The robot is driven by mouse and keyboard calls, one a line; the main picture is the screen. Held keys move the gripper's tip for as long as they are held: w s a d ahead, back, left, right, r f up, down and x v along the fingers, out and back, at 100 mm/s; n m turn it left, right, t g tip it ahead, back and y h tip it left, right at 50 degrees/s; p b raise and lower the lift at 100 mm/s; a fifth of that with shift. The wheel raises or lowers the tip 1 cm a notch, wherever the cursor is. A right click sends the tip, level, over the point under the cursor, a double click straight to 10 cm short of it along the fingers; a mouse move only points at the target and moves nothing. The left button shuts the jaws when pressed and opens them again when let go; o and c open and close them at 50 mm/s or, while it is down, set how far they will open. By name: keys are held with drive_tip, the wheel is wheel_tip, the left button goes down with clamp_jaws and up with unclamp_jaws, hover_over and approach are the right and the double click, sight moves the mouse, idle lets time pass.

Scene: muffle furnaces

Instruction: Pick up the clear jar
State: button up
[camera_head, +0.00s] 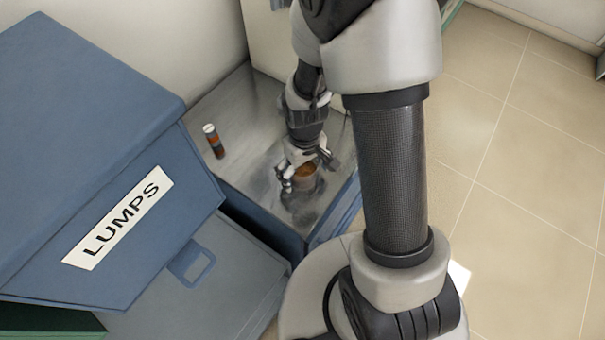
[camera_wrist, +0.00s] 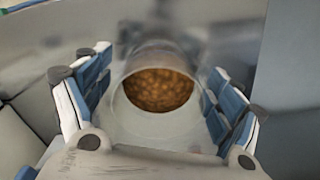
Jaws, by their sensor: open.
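The clear jar (camera_head: 305,178) stands on the metal bench top with orange-brown contents inside. In the wrist view the jar (camera_wrist: 160,88) lies between the two fingers, its round opening facing the camera. My gripper (camera_head: 308,178) is open, with one finger on each side of the jar. In the wrist view my gripper (camera_wrist: 158,105) shows gaps between its blue-grey finger pads and the jar wall, most clearly on the left. The jar's far side is partly hidden by my gripper in the head view.
A large blue bin labelled LUMPS (camera_head: 80,130) stands at the left, close to the bench. Tiled floor (camera_head: 530,190) lies open at the right.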

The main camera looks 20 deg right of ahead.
drive_tip(key=shift+f, duration=0.95)
drive_tip(key=shift+r, duration=0.1)
drive_tip(key=c, duration=1.1)
drive_tip(key=shift+r, duration=0.15)
wheel_tip(320, 180, up, 20)
drive_tip(key=p, duration=0.7)
